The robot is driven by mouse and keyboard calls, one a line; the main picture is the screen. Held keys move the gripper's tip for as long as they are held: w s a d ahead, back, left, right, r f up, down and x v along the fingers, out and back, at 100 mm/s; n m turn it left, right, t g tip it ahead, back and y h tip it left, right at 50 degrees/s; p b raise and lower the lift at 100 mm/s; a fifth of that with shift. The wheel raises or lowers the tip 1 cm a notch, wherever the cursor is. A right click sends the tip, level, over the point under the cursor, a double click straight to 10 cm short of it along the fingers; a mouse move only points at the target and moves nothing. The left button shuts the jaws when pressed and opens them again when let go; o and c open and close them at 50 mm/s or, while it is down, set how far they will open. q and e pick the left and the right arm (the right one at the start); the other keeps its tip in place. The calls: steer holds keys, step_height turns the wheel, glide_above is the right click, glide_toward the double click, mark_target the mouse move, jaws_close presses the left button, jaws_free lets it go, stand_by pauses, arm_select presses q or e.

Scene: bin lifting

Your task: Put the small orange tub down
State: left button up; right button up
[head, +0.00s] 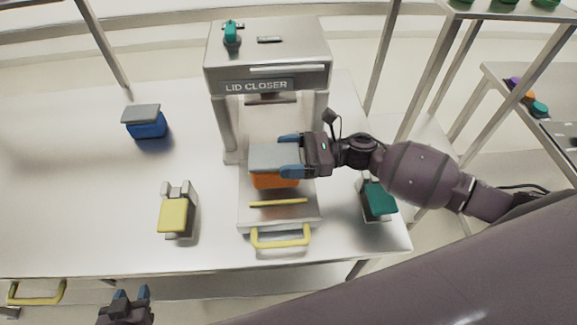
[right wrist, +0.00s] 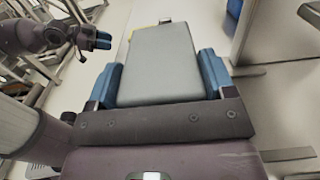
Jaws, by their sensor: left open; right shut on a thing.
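The small orange tub (head: 272,181) has a grey lid (head: 272,157) and is at the front opening of the lid closer (head: 266,60), over its tray (head: 252,215). My right gripper (head: 290,157) is shut on the tub, with one blue finger on each side in the right wrist view (right wrist: 165,85). The grey lid fills the space between the fingers there. I cannot tell whether the tub touches the tray. My left gripper (head: 130,295) is open and empty, low in front of the table's front edge.
A blue tub with a grey lid (head: 148,123) stands at the table's back left. A yellow-padded device (head: 174,212) is left of the lid closer and a teal-padded one (head: 379,199) is right. Shelves (head: 470,12) stand at the right.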

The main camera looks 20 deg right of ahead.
steer(key=shift+f, duration=2.3)
arm_select(q)
steer(key=shift+f, duration=0.1)
arm_select(e)
steer(key=shift+f, duration=0.1)
steer(key=shift+f, duration=0.15)
steer(key=o, duration=1.1)
arm_select(q)
steer(key=shift+w, duration=0.1)
arm_select(e)
steer(key=shift+r, duration=0.25)
arm_select(q)
steer(key=shift+w+f+b, duration=0.4)
steer(key=shift+f+b, duration=0.35)
steer(key=shift+b, duration=0.7)
arm_select(e)
steer(key=s+d, duration=0.2)
steer(key=d, duration=0.9)
steer(key=shift+s+d, duration=0.2)
steer(key=shift+d, duration=0.2)
